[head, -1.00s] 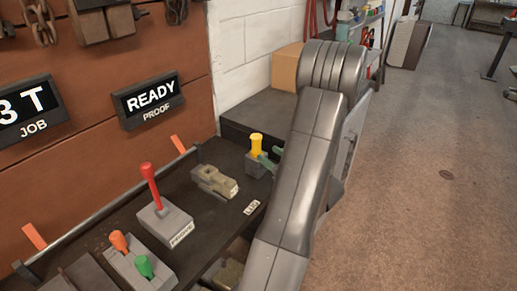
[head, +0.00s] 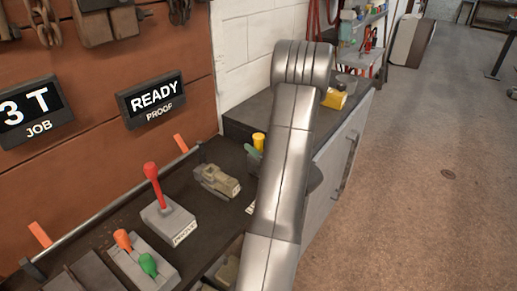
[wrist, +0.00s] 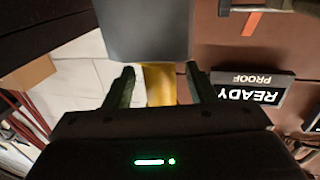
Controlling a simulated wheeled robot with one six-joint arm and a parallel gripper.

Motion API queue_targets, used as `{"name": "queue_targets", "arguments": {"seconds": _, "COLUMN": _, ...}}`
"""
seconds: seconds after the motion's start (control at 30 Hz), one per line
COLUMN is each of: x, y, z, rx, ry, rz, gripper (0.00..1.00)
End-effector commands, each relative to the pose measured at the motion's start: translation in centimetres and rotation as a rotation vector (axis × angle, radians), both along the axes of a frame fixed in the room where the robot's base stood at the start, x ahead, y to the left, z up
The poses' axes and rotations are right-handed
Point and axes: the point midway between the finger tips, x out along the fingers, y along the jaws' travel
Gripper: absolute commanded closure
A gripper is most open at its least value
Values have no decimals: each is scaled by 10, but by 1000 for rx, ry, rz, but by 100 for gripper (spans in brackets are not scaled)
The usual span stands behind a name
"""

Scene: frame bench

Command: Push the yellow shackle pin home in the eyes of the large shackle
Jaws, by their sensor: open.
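A yellow upright piece (head: 259,141), which looks like the pin, stands at the far end of the dark bench, partly behind my arm. In the wrist view, which is upside down, a yellow piece (wrist: 160,84) shows between the two dark green fingers of my gripper (wrist: 160,86). The fingers are open, with a gap on each side of it. A grey block (wrist: 145,30) covers one end of the yellow piece. A green part (head: 253,154) beside the yellow piece may be a fingertip. I cannot make out the large shackle or its eyes.
A tan metal fitting (head: 216,181) lies nearer on the bench. A red-handled lever (head: 153,172) and a block with orange and green knobs (head: 137,260) stand closer. A READY sign (head: 152,98) hangs on the wall. A yellow box (head: 336,98) sits farther back. The floor at right is clear.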

Motion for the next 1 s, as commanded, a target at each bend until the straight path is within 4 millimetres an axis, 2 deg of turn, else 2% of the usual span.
{"name": "queue_targets", "arguments": {"seconds": 0.03, "x": 0, "y": 0, "z": 0, "rx": 0, "ry": 0, "rz": 0, "gripper": 54}}
{"name": "queue_targets", "arguments": {"seconds": 0.27, "x": 0, "y": 0, "z": 0, "rx": 0, "ry": 0, "rz": 0, "gripper": 99}}
{"name": "queue_targets", "arguments": {"seconds": 0.53, "x": 0, "y": 0, "z": 2, "rx": 0, "ry": -1, "rz": 0, "gripper": 100}}
{"name": "queue_targets", "arguments": {"seconds": 0.67, "x": 0, "y": 0, "z": 11, "rx": -1, "ry": -3, "rz": 0, "gripper": 100}}
{"name": "queue_targets", "arguments": {"seconds": 1.0, "x": 0, "y": 0, "z": 67, "rx": -2, "ry": -6, "rz": 0, "gripper": 100}}
